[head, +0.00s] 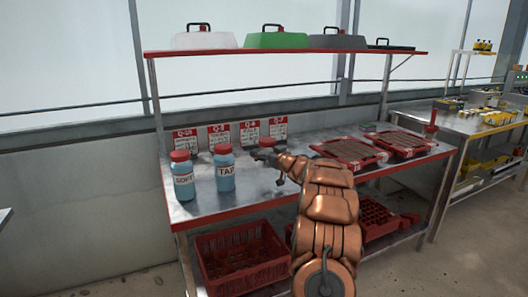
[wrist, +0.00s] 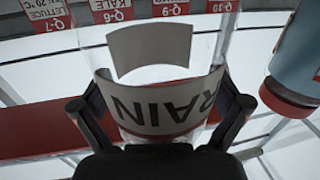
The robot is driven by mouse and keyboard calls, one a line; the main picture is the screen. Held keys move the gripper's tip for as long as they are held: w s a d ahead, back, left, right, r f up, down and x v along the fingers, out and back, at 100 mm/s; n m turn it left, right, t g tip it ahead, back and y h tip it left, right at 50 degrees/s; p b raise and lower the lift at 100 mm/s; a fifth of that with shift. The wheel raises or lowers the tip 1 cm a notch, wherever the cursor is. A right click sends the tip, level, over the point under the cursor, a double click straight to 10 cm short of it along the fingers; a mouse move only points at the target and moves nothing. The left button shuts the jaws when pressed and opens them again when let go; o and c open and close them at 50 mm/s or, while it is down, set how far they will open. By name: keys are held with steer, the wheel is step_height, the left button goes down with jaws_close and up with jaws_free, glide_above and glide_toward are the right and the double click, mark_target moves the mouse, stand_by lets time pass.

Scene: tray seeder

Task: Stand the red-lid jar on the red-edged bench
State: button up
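A clear jar labelled RAIN (wrist: 165,105) is between my fingers in the wrist view, which looks upside down. Both fingers of my gripper (wrist: 160,115) press against its sides. In the head view its red lid (head: 267,142) shows just behind my gripper (head: 268,158); its body is mostly hidden, and I cannot tell whether its base touches the bench. The red-edged bench (head: 210,208) has a grey metal top. Two blue-filled red-lid jars stand on it to the left: SOFT (head: 183,180) and TAP (head: 225,175).
Several Q cards (head: 219,136) stand behind the jars. Red seed trays (head: 350,152) lie on the bench's right. An upper shelf (head: 290,51) holds several domed covers. A red crate (head: 240,258) sits below. Another bench (head: 470,122) with yellow items stands at right.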

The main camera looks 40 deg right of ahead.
steer(key=shift+r, duration=0.15)
steer(key=shift+s, duration=0.3)
steer(key=s+a, duration=0.1)
steer(key=s, duration=1)
steer(key=shift+s+a, duration=0.2)
steer(key=shift+a, duration=0.15)
